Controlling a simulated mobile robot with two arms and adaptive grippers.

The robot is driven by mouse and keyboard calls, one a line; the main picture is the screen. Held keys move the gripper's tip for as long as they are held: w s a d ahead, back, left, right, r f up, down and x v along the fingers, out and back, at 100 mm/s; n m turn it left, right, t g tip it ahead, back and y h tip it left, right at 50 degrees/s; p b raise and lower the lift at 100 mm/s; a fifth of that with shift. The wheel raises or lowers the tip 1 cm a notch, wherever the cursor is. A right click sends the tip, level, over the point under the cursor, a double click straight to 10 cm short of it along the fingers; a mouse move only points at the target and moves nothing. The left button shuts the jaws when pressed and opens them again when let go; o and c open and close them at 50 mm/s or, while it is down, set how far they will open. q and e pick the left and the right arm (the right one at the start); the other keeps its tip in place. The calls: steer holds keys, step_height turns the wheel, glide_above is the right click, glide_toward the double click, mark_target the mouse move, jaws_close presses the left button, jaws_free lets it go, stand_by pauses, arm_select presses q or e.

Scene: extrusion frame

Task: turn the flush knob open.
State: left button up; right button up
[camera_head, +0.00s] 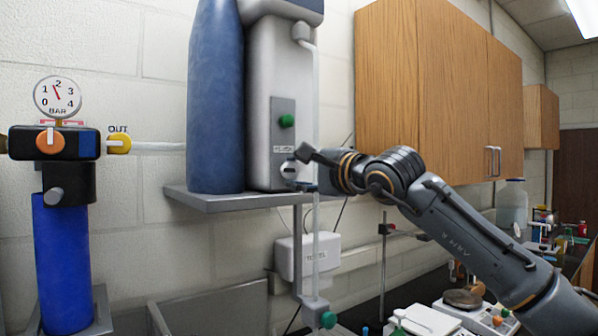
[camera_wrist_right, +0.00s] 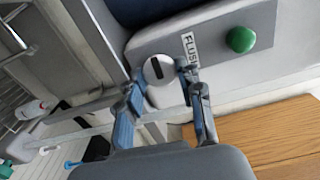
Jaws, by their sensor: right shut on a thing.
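The flush knob (camera_head: 289,169) is a white round knob low on the front plate of the grey wall unit (camera_head: 268,70), just below the FLUSH label (camera_head: 283,149). In the right wrist view the knob (camera_wrist_right: 158,72) shows a black bar mark, which runs nearly upright in that picture. My right gripper (camera_head: 301,169) reaches it from the right; its blue-grey fingers (camera_wrist_right: 163,90) stand on either side of the knob and are shut on it. My left gripper is in neither view.
A green button (camera_head: 286,121) sits above the label; it also shows in the wrist view (camera_wrist_right: 240,39). A blue cylinder (camera_head: 215,100) stands left of the unit on a grey shelf (camera_head: 235,200). A clear tube (camera_head: 316,110) runs down close by. Wooden cupboards (camera_head: 440,90) hang at right.

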steer(key=shift+n, duration=0.4)
steer(key=o, duration=1.2)
steer(key=shift+a, duration=0.1)
steer(key=shift+c, duration=0.2)
steer(key=v, duration=1.2)
